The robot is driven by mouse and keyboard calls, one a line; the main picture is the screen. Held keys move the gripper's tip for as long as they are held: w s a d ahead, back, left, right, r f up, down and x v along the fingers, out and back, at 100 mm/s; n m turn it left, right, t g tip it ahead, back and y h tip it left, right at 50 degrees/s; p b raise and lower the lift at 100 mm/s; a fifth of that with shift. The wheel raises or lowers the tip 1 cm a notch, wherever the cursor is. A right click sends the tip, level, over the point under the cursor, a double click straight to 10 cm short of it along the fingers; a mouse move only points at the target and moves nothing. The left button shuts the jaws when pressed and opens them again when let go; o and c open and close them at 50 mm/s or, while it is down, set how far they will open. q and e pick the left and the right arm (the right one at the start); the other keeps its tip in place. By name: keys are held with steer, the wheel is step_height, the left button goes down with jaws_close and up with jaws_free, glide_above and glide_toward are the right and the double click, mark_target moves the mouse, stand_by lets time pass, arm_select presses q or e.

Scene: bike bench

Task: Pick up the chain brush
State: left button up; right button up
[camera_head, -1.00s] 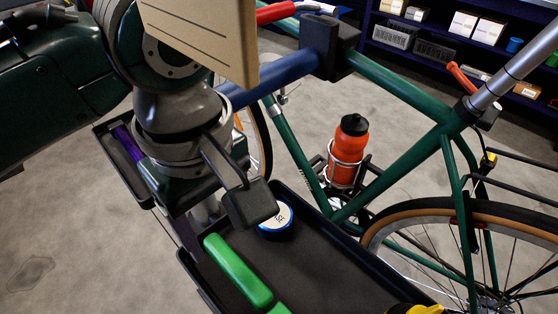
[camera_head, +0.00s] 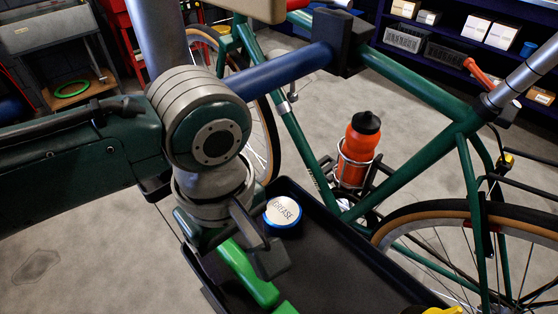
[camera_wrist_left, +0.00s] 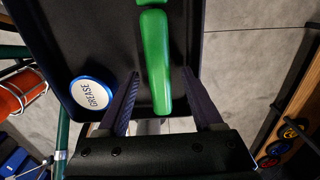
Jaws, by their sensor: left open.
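A long green handle (camera_head: 245,272) lies in the black tray (camera_head: 340,262); I take it for the chain brush, though no bristles show. In the left wrist view the green handle (camera_wrist_left: 156,62) runs lengthwise, with another green piece (camera_wrist_left: 151,2) beyond a gap at the top edge. My left gripper (camera_head: 244,262) is over the tray's left end, pointing down. In the left wrist view its fingers (camera_wrist_left: 160,78) are open, one on each side of the handle's near end, with gaps on both sides. The height between fingers and handle cannot be told. My right gripper is not in view.
A grease tin (camera_head: 283,212) sits in the tray close beside the gripper. Something yellow and black (camera_head: 440,310) is at the tray's near right. The green bike frame (camera_head: 410,180) with an orange bottle (camera_head: 357,150) stands just behind. The tray's middle is clear.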

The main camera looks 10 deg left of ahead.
arm_select(q)
steer(key=shift+f, duration=0.25)
stand_by(0.3)
jaws_close()
stand_by(0.4)
